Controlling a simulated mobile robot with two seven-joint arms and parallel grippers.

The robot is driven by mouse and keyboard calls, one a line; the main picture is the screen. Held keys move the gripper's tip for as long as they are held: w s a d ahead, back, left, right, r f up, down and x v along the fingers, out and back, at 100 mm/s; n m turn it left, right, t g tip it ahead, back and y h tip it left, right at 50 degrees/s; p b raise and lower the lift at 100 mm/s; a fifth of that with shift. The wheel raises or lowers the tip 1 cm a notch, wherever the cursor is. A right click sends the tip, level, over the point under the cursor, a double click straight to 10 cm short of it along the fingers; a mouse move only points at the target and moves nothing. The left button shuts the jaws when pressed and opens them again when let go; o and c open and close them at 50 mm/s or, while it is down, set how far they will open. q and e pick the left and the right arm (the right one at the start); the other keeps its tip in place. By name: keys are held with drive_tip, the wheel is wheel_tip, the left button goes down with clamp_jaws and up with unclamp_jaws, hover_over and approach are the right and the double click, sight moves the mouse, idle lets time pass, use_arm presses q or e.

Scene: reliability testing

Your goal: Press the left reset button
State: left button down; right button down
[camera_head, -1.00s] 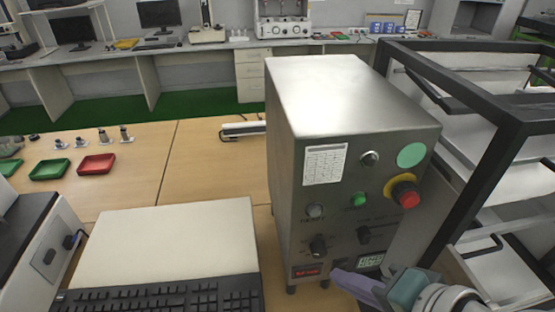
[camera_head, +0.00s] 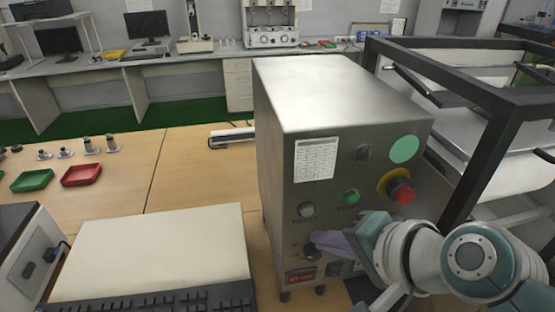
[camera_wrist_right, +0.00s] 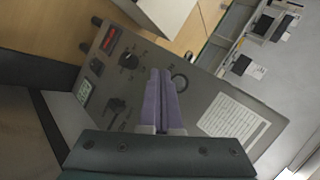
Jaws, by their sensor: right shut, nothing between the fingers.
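A metal control box (camera_head: 345,110) stands on the table. Its front panel has a round grey button (camera_head: 306,211) at the left, with a label too blurred to read, and a lit green button (camera_head: 351,197) to its right. My right gripper (camera_head: 322,240) is shut and empty, its purple fingertips in front of the panel, below and right of the grey button. In the right wrist view the shut fingers (camera_wrist_right: 160,75) point at the panel, beside a round button (camera_wrist_right: 180,83) which they partly overlap. I cannot tell whether they touch the panel. My left gripper is out of view.
A red emergency stop (camera_head: 402,191) on a yellow ring sits above my right wrist. A dark knob (camera_head: 310,251) lies below the grey button, near the fingertips. A black-framed rack (camera_head: 480,170) is close at the right.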

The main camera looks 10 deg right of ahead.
sight(307, 211)
drive_tip(key=shift+w, duration=1.25)
idle(0.8)
drive_tip(key=shift+w+b, duration=0.1)
drive_tip(key=shift+b, duration=0.2)
drive_tip(key=shift+w, duration=0.3)
idle(0.4)
